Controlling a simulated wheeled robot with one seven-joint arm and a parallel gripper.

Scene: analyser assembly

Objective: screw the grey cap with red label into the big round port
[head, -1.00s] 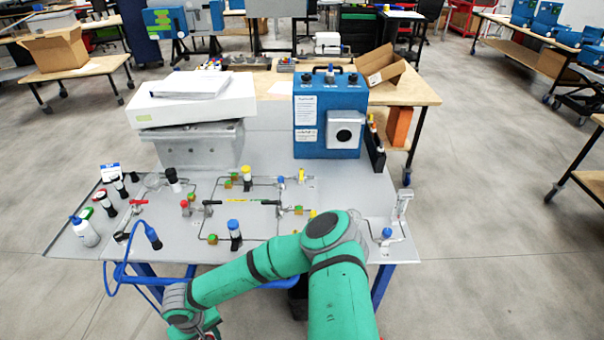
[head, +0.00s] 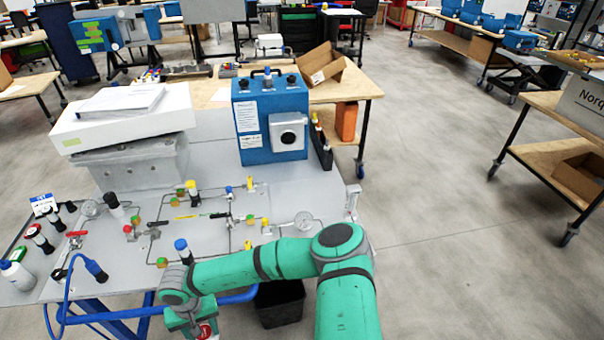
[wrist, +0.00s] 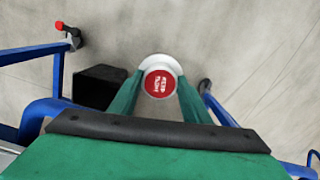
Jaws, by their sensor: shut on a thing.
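The grey cap with red label (wrist: 160,83) is between the two green fingers of my gripper (wrist: 158,100) in the wrist view, its red face toward the camera. My gripper is shut on it. In the head view my gripper (head: 196,322) is low at the bottom edge, in front of the bench, and a bit of the cap's red label (head: 206,331) shows. The big round port (head: 288,138) is a dark round opening in a grey square plate on the front of the blue analyser box (head: 262,100). The cap is well apart from the port.
The grey bench (head: 215,270) carries tubing, valves and gauges between me and the blue box. A white box (head: 125,118) stands left of the blue box. A blue hose (head: 65,305) loops at the front left. A black bin (head: 280,302) stands under the front edge. Floor is open at right.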

